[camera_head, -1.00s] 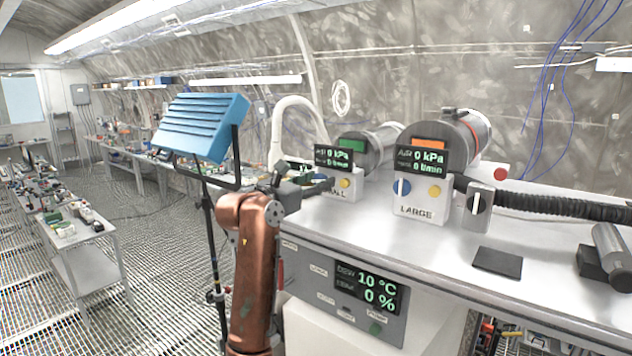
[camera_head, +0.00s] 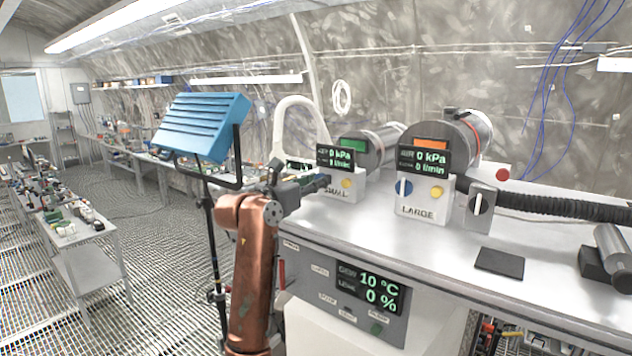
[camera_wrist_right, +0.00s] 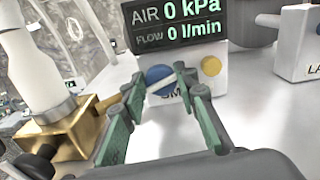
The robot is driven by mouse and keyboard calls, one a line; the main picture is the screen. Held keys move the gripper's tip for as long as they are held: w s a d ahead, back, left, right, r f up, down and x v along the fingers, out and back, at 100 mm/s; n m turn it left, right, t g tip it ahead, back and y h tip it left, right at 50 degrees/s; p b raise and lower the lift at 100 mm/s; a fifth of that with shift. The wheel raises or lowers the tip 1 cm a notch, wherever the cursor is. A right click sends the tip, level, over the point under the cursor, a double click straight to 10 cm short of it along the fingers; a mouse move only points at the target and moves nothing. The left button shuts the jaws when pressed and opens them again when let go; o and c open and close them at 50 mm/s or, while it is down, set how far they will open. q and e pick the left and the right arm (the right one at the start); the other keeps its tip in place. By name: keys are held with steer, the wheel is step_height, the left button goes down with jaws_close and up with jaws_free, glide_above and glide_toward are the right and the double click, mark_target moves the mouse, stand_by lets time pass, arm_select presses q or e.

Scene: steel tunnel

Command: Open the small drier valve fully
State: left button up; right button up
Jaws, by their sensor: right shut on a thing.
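The small drier's white control box (camera_head: 345,187) stands on the bench with a green-lit display (camera_head: 336,158) reading 0 kPa and 0 l/min. In the wrist view, a blue round knob (camera_wrist_right: 159,76) with a pale bar sits on the box's front, beside a yellow button (camera_wrist_right: 211,66). My right gripper (camera_head: 320,182) reaches the box from the left. In the wrist view, its green fingers (camera_wrist_right: 166,86) are on both sides of the knob's bar, which slants up to the right. The fingers partly hide the box's label. My left gripper is not in view.
A brass fitting (camera_wrist_right: 78,128) with a white hose is close left of the fingers. A blue panel (camera_head: 204,125) on a stand rises behind my arm.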

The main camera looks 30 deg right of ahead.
steer(key=n, duration=0.3)
steer(key=shift+n, duration=0.3)
steer(key=shift+c, duration=0.2)
steer(key=n, duration=0.5)
steer(key=shift+w+a+p, duration=0.1)
steer(key=shift+w+p, duration=0.05)
steer(key=shift+p, duration=0.25)
steer(key=shift+o, duration=0.2)
steer(key=n+p, duration=0.1)
steer(key=n, duration=0.4)
steer(key=shift+f+n, duration=0.1)
steer(key=shift+n, duration=0.3)
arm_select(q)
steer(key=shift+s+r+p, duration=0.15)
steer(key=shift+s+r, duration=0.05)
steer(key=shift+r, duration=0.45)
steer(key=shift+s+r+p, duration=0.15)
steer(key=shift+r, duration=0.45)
arm_select(e)
steer(key=shift+f+n, duration=0.15)
steer(key=shift+n, duration=1.85)
steer(key=o, duration=1.1)
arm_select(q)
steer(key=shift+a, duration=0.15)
arm_select(e)
steer(key=shift+a, duration=0.15)
